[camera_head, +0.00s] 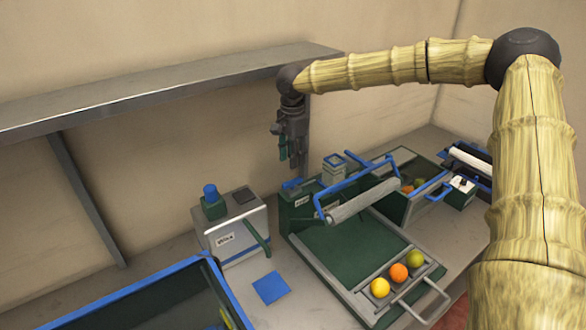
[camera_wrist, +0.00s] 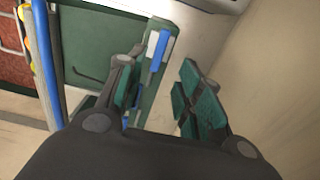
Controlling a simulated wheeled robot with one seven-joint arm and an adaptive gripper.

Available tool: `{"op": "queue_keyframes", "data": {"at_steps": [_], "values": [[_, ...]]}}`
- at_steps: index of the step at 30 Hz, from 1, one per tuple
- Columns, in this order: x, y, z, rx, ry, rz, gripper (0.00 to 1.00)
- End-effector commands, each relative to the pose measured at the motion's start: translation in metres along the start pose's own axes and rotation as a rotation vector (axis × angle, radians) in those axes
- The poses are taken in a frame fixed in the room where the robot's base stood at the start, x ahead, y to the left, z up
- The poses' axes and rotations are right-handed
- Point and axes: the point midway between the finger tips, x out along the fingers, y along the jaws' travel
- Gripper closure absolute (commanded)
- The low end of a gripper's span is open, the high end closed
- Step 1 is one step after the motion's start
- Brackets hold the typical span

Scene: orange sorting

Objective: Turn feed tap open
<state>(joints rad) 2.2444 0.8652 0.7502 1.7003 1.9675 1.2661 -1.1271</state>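My gripper (camera_head: 290,158) hangs pointing down above the back left of the green sorting machine (camera_head: 330,245). In the wrist view my gripper (camera_wrist: 160,92) has its two green-padded fingers apart, with nothing held between them. A small blue lever (camera_head: 292,183) sits on top of the machine's labelled green box; it may be the feed tap. In the wrist view a blue bar (camera_wrist: 158,52) beside a white patch shows beyond the gap between the fingers, apart from them. Its turned state cannot be told.
A grey machine with a blue knob (camera_head: 210,191) stands to the left. A roller (camera_head: 362,200) on a blue frame crosses the green machine. A yellow, an orange and a green fruit lie in its front tray (camera_head: 395,302). A shelf (camera_head: 150,95) runs along the wall behind.

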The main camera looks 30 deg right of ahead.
Motion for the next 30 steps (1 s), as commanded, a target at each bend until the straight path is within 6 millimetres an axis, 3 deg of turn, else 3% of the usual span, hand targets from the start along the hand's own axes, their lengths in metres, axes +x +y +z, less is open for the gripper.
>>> {"op": "queue_keyframes", "data": {"at_steps": [9, 30], "values": [[-0.024, 0.000, -0.001, -0.001, 0.000, 0.001, 0.64], [-0.024, -0.003, 0.004, -0.007, 0.000, 0.001, 0.64]]}}
